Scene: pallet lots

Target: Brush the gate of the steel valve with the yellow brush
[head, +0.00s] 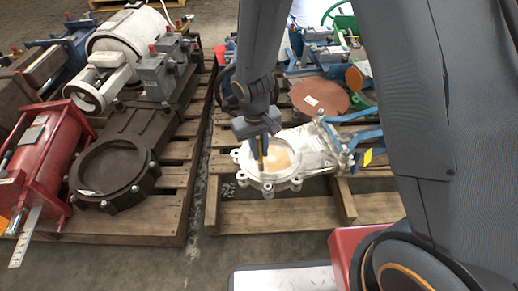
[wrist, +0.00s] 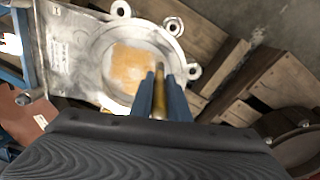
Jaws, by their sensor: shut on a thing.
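The steel valve (head: 316,148) is a pale metal casting with a round, bolted flange, lying flat on a pallet. Its gate (head: 279,160) is a disc inside the ring with a tan patch. In the wrist view the valve (wrist: 68,50) fills the upper left and its gate (wrist: 129,68) shows the same tan patch on grey. My gripper (head: 259,142) points down over the gate, shut on the yellow brush (head: 263,161). In the wrist view the brush (wrist: 160,98) stands between the fingers.
The valve's wooden pallet (head: 270,215) has gaps between boards. A dark round-flanged valve (head: 109,173) and a red machine (head: 50,150) stand on the left pallet. A rusty disc (head: 320,97) and blue parts lie behind the steel valve. Bare floor shows in front.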

